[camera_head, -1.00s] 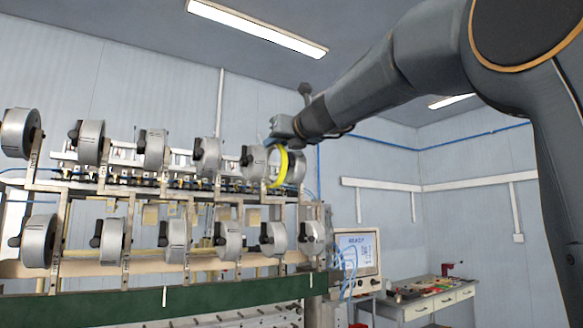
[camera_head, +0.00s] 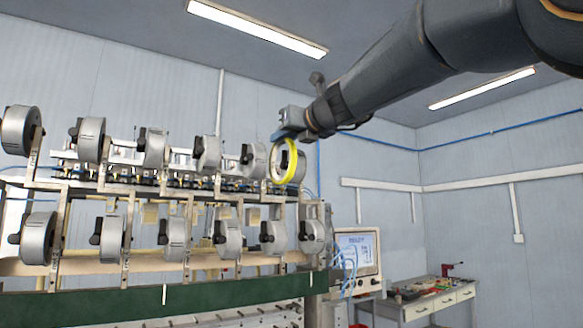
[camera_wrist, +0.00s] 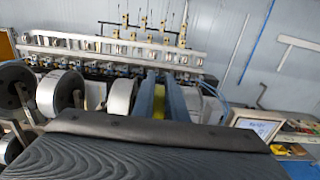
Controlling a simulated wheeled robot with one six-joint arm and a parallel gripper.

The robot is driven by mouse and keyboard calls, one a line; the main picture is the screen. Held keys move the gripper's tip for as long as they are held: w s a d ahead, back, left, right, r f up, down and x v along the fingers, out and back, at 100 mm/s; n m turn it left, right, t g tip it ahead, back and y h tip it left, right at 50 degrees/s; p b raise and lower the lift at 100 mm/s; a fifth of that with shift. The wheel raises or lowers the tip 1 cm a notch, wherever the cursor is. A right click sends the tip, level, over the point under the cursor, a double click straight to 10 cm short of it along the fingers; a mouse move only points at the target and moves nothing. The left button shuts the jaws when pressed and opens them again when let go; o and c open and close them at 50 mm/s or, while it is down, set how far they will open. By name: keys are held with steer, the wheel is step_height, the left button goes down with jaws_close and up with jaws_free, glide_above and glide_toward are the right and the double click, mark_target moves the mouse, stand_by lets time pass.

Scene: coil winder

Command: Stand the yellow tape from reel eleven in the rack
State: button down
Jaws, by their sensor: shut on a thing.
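The yellow tape (camera_head: 274,166) is a ring at the right end of the upper row of reels in the head view. It stands on edge around or just in front of the last upper reel (camera_head: 299,166); I cannot tell which. My gripper (camera_head: 284,136) is shut on the tape's top edge. In the wrist view, a strip of the yellow tape (camera_wrist: 159,104) shows between the two blue-grey fingers (camera_wrist: 158,92). The tape's lower part is hidden there by my wrist. I cannot make out the rack.
Grey reels with black knobs stand in two rows on the winder frame, with another upper reel (camera_head: 252,158) close left of the tape. A monitor (camera_head: 358,252) and a cluttered bench (camera_head: 432,297) are at the right. Open air lies right of the winder.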

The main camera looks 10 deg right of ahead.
steer(key=b+v, duration=0.1)
steer(key=v, duration=0.6)
steer(key=shift+b, duration=0.4)
steer(key=s+b, duration=0.1)
steer(key=b, duration=0.3)
steer(key=shift+d+r, duration=0.1)
steer(key=shift+d, duration=0.05)
steer(key=b+v, duration=0.1)
steer(key=b, duration=0.3)
steer(key=shift+s+d+b, duration=0.1)
steer(key=shift+s+b, duration=0.2)
steer(key=shift+s, duration=0.05)
steer(key=shift+b+v, duration=2.9)
steer(key=shift+b, duration=0.05)
